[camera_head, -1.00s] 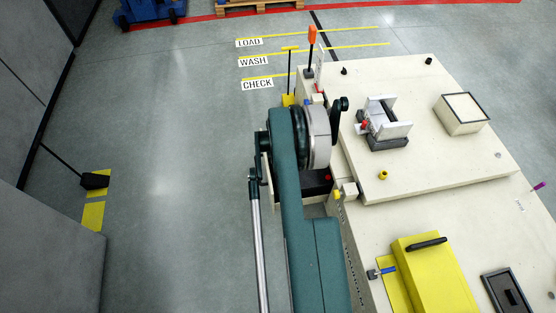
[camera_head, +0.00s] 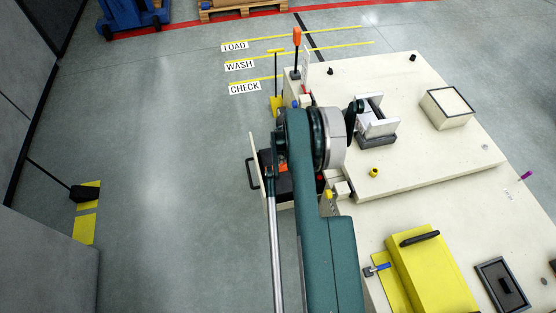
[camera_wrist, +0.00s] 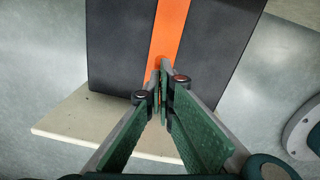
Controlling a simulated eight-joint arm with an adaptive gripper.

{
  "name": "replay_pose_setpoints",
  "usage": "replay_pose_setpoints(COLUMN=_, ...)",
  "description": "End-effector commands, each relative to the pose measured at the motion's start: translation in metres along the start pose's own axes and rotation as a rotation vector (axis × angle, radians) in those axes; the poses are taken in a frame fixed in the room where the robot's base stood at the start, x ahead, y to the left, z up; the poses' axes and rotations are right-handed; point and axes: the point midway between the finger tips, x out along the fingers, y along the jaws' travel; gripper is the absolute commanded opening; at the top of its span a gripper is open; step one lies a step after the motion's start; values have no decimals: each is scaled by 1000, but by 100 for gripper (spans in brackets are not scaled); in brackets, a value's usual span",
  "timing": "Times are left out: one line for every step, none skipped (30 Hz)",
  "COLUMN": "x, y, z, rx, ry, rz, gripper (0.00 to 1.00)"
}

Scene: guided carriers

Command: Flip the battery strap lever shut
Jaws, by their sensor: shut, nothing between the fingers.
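A dark battery block (camera_wrist: 118,45) fills the upper middle of the wrist view, with a bright orange strap (camera_wrist: 173,28) running over it. My gripper (camera_wrist: 162,72) is shut, its fingertips together over the lower visible end of the strap, with nothing seen between them. I cannot tell whether they touch it. The strap's lever cannot be made out apart from the strap; its position is unclear. In the head view, dark and orange parts (camera_head: 285,168) show beside my arm, low at the carrier's left side. My arm hides the gripper there.
A pale ledge (camera_wrist: 75,125) lies below the battery. An upright pale panel with a dark handle (camera_head: 251,173) stands left of my arm. The cream deck (camera_head: 430,150) holds a clamp fixture (camera_head: 376,128), a pale box (camera_head: 447,108) and a yellow cover (camera_head: 432,275). Open floor lies left.

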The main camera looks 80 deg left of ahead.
Motion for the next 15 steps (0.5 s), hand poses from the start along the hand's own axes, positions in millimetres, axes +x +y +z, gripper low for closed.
replay_pose_setpoints(x=2, y=-1, z=5, rx=1, ry=0, rz=0, gripper=0)
replay_pose_setpoints(x=3, y=-2, z=7, rx=1, ry=0, rz=0, gripper=0)
replay_pose_setpoints(x=4, y=-2, z=10, rx=1, ry=0, rz=0, gripper=0)
replay_pose_setpoints(x=5, y=-3, z=12, rx=1, ry=0, rz=0, gripper=0)
replay_pose_setpoints(x=6, y=-3, z=14, rx=1, ry=0, rz=0, gripper=0)
replay_pose_setpoints(x=8, y=-4, z=16, rx=1, ry=0, rz=0, gripper=0)
replay_pose_setpoints(x=9, y=-4, z=18, rx=1, ry=0, rz=0, gripper=0)
replay_pose_setpoints(x=11, y=-4, z=20, rx=1, ry=0, rz=0, gripper=0)
replay_pose_setpoints(x=13, y=-5, z=22, rx=1, ry=0, rz=0, gripper=0)
replay_pose_setpoints(x=14, y=-5, z=24, rx=1, ry=0, rz=0, gripper=0)
replay_pose_setpoints(x=15, y=-6, z=26, rx=1, ry=0, rz=0, gripper=0)
replay_pose_setpoints(x=17, y=-6, z=28, rx=1, ry=0, rz=0, gripper=0)
replay_pose_setpoints(x=18, y=-6, z=29, rx=1, ry=0, rz=0, gripper=0)
replay_pose_setpoints(x=19, y=-7, z=30, rx=0, ry=0, rz=0, gripper=0)
replay_pose_setpoints(x=20, y=-7, z=31, rx=0, ry=0, rz=0, gripper=0)
